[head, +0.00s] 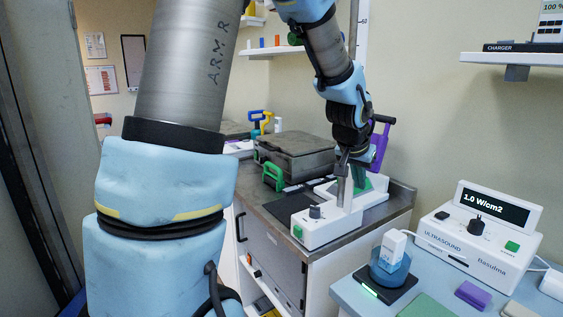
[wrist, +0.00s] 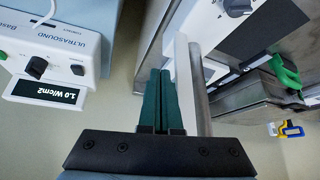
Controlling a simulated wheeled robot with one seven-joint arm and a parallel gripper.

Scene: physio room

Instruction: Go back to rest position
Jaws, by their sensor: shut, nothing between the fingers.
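My gripper (head: 361,182) hangs over the far counter at the right of the head view, pointing down. In the wrist view its two dark green fingers (wrist: 160,74) are together with nothing between them. A pale metal post (head: 343,188) of a white device (head: 322,230) on the counter stands close beside the fingers. The post also shows in the wrist view (wrist: 199,92), just right of them; I cannot tell if they touch. In the head view the post partly hides my fingers.
A purple handle (head: 380,146) is right behind my gripper. The ultrasound unit (head: 470,245) and a blue cup (head: 390,268) holding a white probe stand on the nearer table. A wall shelf (head: 512,57) is upper right.

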